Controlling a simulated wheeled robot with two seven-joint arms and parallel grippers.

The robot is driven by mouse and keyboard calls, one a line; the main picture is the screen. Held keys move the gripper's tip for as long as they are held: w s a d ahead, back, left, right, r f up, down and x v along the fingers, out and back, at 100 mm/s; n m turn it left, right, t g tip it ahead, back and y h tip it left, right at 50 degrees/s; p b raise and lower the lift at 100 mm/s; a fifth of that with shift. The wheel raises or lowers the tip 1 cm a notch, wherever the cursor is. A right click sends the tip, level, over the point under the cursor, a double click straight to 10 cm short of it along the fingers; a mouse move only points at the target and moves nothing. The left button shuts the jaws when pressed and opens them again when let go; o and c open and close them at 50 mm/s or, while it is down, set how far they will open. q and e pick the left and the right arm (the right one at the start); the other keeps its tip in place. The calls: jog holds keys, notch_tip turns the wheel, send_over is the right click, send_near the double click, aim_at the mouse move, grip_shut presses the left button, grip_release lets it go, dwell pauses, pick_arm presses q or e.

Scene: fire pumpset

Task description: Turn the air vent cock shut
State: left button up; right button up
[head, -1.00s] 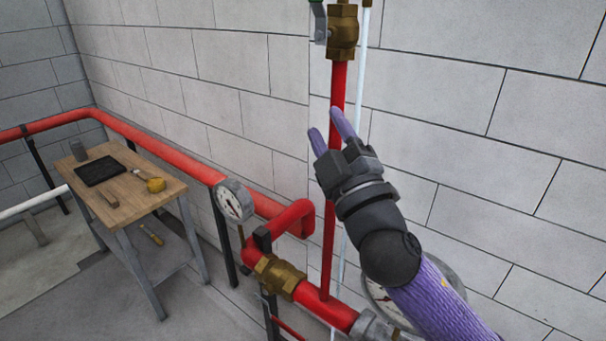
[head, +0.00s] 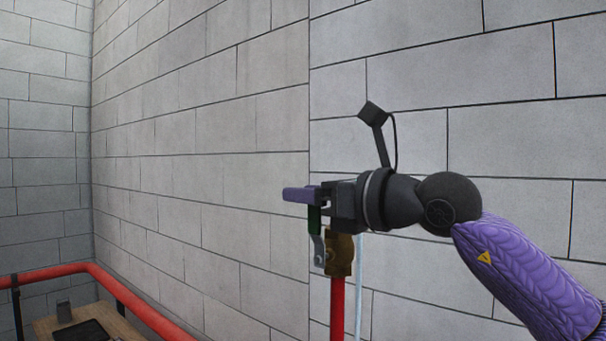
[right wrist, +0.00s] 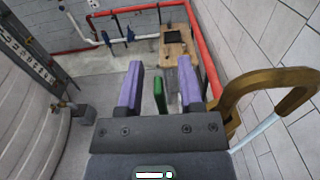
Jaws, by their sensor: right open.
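The air vent cock is a brass valve body (head: 340,254) on top of a thin red riser pipe (head: 337,310). Its lever has a grey metal shank (head: 318,250) and a green grip (head: 314,222) that stands upright beside the body. My right gripper (head: 298,195) is open at the upper part of the green grip, its purple fingers pointing left. In the right wrist view, the green grip (right wrist: 159,93) lies between the two spread fingers of the gripper (right wrist: 160,66), apart from both. The gripper hides the cock's top in the head view. My left gripper is not in view.
A curved brass pipe (right wrist: 262,84) rises close by the right finger in the right wrist view. The block wall (head: 450,120) stands behind the cock. A wooden bench (head: 52,325) and a red pipe (head: 140,305) are at lower left. Space left of the gripper looks clear.

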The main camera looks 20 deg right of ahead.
jog(key=shift+w+a, duration=0.3)
jog(key=shift+w, duration=0.05)
grip_shut()
dwell(1.2)
